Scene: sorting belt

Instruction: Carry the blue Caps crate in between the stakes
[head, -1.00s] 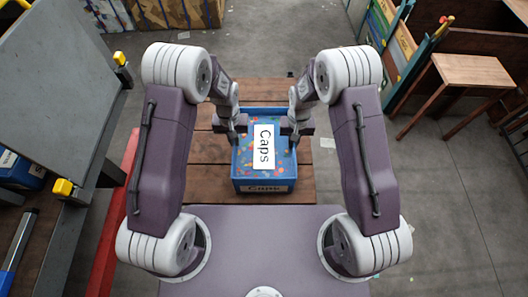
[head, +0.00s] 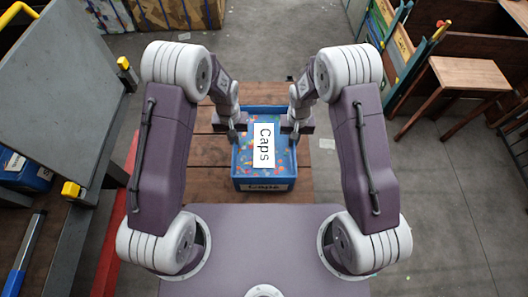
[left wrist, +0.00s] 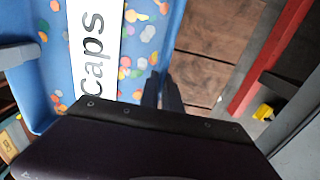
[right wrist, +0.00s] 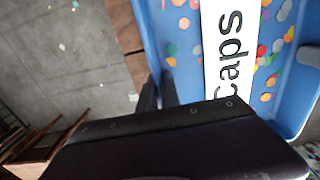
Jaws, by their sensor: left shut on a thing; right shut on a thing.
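The blue Caps crate (head: 264,184) is in front of me in the head view, with a white "Caps" label and many small coloured caps inside. My left gripper (head: 237,132) is shut on its left wall and my right gripper (head: 294,132) on its right wall. The crate wall also shows in the left wrist view (left wrist: 45,110) and in the right wrist view (right wrist: 290,120). The crate looks level. It is over brown wooden slats (head: 212,165); its height above them is hard to tell. I cannot make out the stakes.
A grey panel with yellow-capped posts (head: 70,189) stands at the left, with another blue crate (head: 25,170) beside it. A red beam (head: 112,240) runs along the left floor. A wooden stool (head: 468,75) stands at the right. Grey floor (head: 440,190) is open on the right.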

